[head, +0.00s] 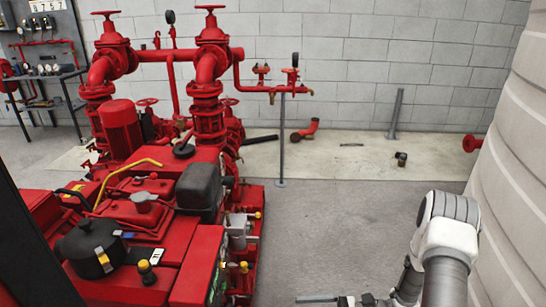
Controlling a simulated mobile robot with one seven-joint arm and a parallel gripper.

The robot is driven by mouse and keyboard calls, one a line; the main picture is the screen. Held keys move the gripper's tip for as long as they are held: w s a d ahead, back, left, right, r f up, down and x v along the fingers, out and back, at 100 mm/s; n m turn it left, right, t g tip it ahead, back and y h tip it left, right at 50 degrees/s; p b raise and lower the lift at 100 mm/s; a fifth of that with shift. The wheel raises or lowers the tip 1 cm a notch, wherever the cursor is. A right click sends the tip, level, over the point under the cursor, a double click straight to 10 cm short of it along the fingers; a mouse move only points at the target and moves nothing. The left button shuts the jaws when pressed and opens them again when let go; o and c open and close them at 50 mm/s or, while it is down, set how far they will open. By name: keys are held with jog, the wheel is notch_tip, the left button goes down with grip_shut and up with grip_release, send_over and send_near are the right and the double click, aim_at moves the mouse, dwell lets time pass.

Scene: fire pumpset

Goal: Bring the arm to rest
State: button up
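My arm, white and grey, comes up from the bottom right of the head view and bends at a rounded elbow. My gripper (336,300) shows only in part at the bottom edge, over bare floor to the right of the red pumpset (150,200). A thin light finger points left from a dark body. The rest of the gripper is cut off by the frame, so its opening does not show. No object is visible in the part that shows.
Red valves and pipes (207,90) rise behind the pumpset. A thin grey post (281,140) stands beside them. A large ribbed pale tank (515,170) is close on the right. A loose red elbow (305,130) lies near the wall. The grey floor (345,220) between is clear.

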jog(key=s+d+r+n+t+h, duration=0.15)
jog(key=s+r+n+h, duration=0.35)
jog(key=r, duration=0.6)
jog(key=s+d+r+n+t+h, duration=0.1)
jog(key=s+r+n+t+h, duration=0.15)
jog(key=r+n+h, duration=0.65)
jog(key=s+d+r+n+t+h, duration=0.1)
jog(key=s+r+n+h, duration=0.35)
jog(key=r, duration=0.75)
notch_tip(320, 180, up, 19)
jog(key=p, duration=1.8)
jog(key=shift+s+d+y+p, duration=0.15)
jog(key=shift+d+y+p, duration=0.15)
jog(key=shift+y, duration=0.15)
jog(key=shift+a, duration=0.2)
